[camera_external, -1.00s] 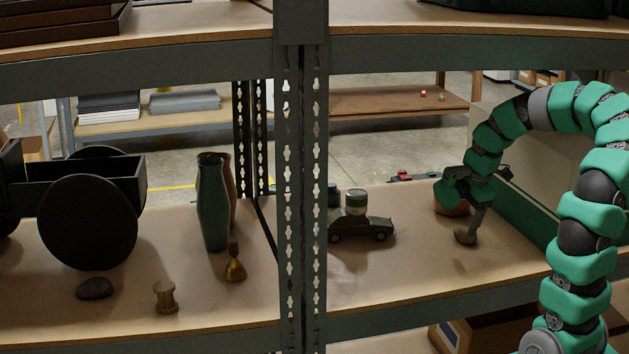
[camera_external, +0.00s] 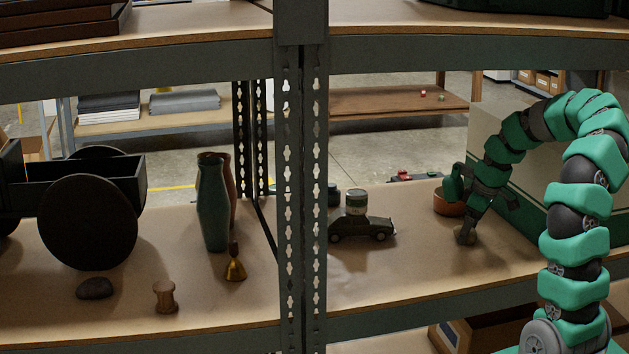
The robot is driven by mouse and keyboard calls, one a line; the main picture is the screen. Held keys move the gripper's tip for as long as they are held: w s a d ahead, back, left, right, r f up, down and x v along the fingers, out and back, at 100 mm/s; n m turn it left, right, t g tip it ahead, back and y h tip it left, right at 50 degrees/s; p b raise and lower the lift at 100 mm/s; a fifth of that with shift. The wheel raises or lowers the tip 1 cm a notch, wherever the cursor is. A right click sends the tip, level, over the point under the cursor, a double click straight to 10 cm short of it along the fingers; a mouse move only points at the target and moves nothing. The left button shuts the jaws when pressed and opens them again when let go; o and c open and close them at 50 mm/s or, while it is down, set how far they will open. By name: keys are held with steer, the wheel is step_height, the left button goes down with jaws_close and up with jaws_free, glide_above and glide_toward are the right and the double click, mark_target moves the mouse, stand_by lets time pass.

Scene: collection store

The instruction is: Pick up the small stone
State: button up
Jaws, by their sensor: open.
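A small brownish stone (camera_external: 461,240) lies on the right shelf section, right of the toy car. My gripper (camera_external: 467,231) points down at it, its jaws open. The fingertips are close over the stone and partly hide it; I cannot tell whether they touch it. A dark, flat, rounded stone (camera_external: 95,288) lies on the left shelf section, far from my gripper.
A terracotta pot (camera_external: 447,204) stands behind my gripper. A green box (camera_external: 528,214) is at right. A perforated upright (camera_external: 302,190) divides the shelf. A green vase (camera_external: 212,205), spool (camera_external: 165,297) and brass weight (camera_external: 235,264) stand left.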

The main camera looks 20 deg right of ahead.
steer(key=shift+f, duration=0.2)
steer(key=c, duration=1.2)
steer(key=shift+r, duration=0.15)
steer(key=shift+r+p, duration=0.8)
steer(key=shift+r, duration=0.8)
steer(key=shift+s+a+r, duration=0.1)
steer(key=shift+s+r, duration=0.05)
steer(key=shift+s, duration=0.05)
steer(key=s, duration=0.5)
steer(key=s+a+r+p, duration=0.1)
steer(key=s, duration=0.4)
steer(key=s+a+p, duration=0.1)
steer(key=s, duration=0.4)
steer(key=shift+s+r, duration=0.15)
steer(key=shift+s, duration=0.1)
